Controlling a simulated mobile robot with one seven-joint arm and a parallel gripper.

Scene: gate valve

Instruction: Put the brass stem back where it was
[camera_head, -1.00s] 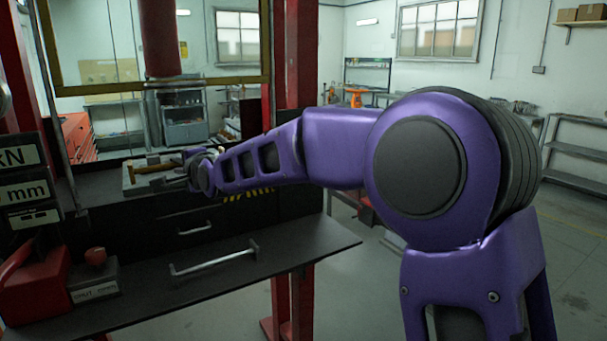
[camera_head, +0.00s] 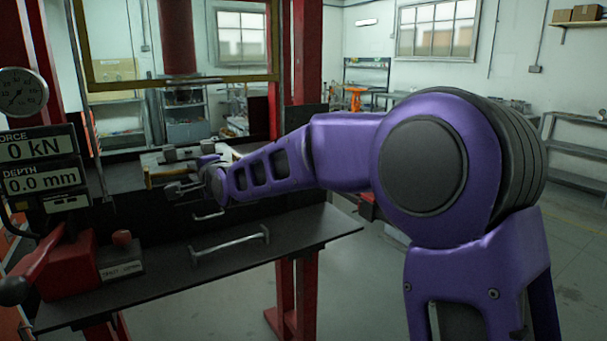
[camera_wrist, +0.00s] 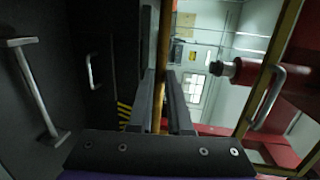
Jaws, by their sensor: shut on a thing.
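The brass stem (camera_wrist: 164,60) runs lengthwise between the two fingers of my gripper (camera_wrist: 160,100) in the wrist view. My gripper is shut on it, with the stem extending past the fingertips. In the head view my gripper (camera_head: 180,189) is at the front of the press bed, and only a small brass-coloured part of the stem (camera_head: 149,179) shows; the rest is hidden or too small to make out. A pale plate (camera_head: 151,160) with dark blocks (camera_head: 178,154) on it lies just behind my gripper. I cannot tell whether the stem touches it.
A red press post (camera_head: 305,60) stands to the right. A black shelf (camera_head: 190,272) with a handle (camera_head: 230,243) lies in front. Force and depth displays (camera_head: 40,165) stand at left.

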